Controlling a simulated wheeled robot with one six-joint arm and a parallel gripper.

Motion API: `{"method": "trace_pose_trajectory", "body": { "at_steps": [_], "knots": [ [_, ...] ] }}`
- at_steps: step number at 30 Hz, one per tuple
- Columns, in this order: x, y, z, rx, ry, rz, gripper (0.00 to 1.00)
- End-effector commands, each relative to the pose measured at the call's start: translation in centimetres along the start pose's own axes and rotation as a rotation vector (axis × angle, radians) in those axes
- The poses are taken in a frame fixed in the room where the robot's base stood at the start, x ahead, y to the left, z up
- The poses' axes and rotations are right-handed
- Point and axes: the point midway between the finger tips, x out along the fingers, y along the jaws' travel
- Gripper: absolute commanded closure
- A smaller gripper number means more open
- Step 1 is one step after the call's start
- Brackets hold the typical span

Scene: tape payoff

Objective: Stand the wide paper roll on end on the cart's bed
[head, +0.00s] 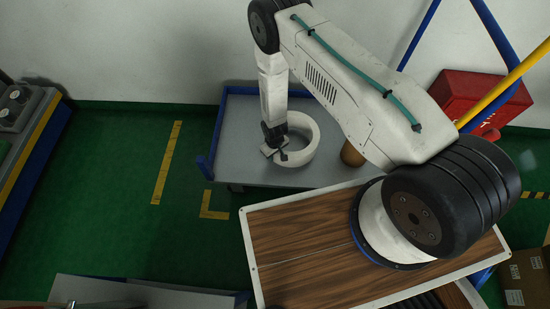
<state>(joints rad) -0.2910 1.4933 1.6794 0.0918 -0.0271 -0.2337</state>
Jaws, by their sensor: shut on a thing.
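The wide paper roll (314,145) is a thick white ring with its open hole facing up, so it appears on end or nearly so. It is over the grey bed of the cart (235,140), near the bed's middle. My gripper (280,154) points down and is shut on the left side of the roll's wall. Whether the roll's lower end touches the bed cannot be told from this view. My gripper and wrist hide part of the roll's left side.
A brown rounded thing (351,154) stands right of the roll, partly hidden by my arm. A red box (460,92) is at the back right. The bed's left part is clear. Green floor (110,180) lies left.

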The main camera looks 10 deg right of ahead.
Motion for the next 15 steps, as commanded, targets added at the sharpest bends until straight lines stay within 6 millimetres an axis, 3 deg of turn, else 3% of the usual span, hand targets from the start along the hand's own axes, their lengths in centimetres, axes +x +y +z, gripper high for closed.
{"method": "trace_pose_trajectory", "body": {
  "at_steps": [6, 15],
  "knots": [
    [3.0, 0.0, 0.1, 0.000, 0.000, -0.001, 1.00],
    [3.4, 0.0, 0.0, 0.001, 0.000, -0.001, 1.00]
  ]
}}
